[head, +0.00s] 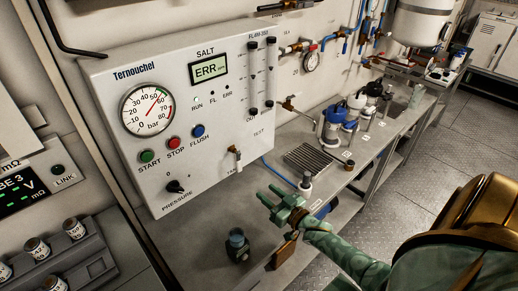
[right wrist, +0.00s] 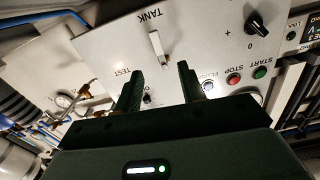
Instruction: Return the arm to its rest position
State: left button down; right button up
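My right gripper (head: 268,202) is green and reaches in from the lower right in the head view, above the metal bench in front of the panel. Its two fingers are spread, with nothing between them. In the right wrist view the two dark fingers (right wrist: 160,75) also stand apart, with the panel upside down beyond them. My right arm (head: 345,258) stretches back to the lower right corner. My left gripper and left arm do not show in the head view.
The chiller panel (head: 215,140) has a gauge, buttons, a PRESSURE knob (head: 176,187) and a display reading ERR. A small dark fitting (head: 237,245) stands on the bench (head: 195,235) near the gripper. Open floor (head: 430,140) lies right.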

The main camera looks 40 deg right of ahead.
jog(key=s+a+n+g+h, duration=0.3)
jog(key=s+a+n+g, duration=0.15)
jog(key=s+a, duration=0.2)
jog(key=s+a+r+n+g+h, duration=0.25)
jog(key=s+r+g, duration=0.55)
jog(key=s, duration=0.5)
jog(key=s+a+f+g+y+b, duration=0.1)
jog(key=s+a+f, duration=0.15)
jog(key=f, duration=1.15)
jog(key=s+a+f+g+y+b, duration=0.1)
jog(key=s+a+f+y, duration=0.15)
jog(key=f, duration=1.25)
jog(key=s+d+f+m+g+b, duration=0.1)
jog(key=s+f+m+g+b, duration=0.1)
jog(key=s+f, duration=1.4)
jog(key=s+m, duration=0.1)
jog(key=s, duration=0.2)
jog(key=shift+s, duration=0.15)
jog(key=shift+g, duration=0.25)
